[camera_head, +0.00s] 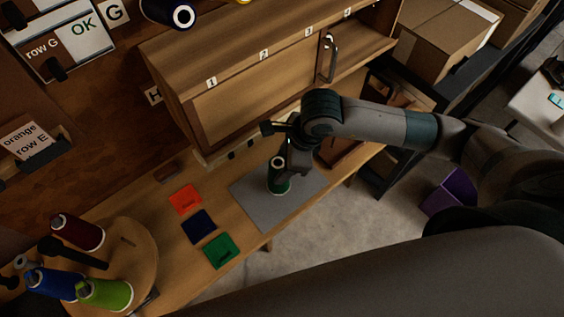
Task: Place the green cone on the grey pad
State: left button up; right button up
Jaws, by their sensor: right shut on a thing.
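The green cone (278,182) is a dark green thread cone with a pale top end. It stands upright, or close to it, over the grey pad (259,209) on the wooden bench. I cannot tell whether its base touches the pad. My right gripper (280,168) comes down from above and is shut on the green cone, hiding part of its upper side. My left gripper is not in view.
Red (186,198), blue (199,227) and green (220,250) squares lie left of the pad. A round wooden stand (132,244) with several thread cones is at lower left. A wooden cabinet (245,95) with numbered labels rises behind. Cardboard boxes (441,40) are at upper right.

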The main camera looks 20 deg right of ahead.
jog(key=shift+f, duration=0.1)
jog(key=o, duration=1.5)
jog(key=shift+d+r+b, duration=0.1)
jog(key=shift+r+b, duration=0.2)
jog(key=shift+r, duration=0.3)
jog(key=b+v, duration=0.3)
jog(key=v, duration=0.8)
jog(key=shift+s+d, duration=0.1)
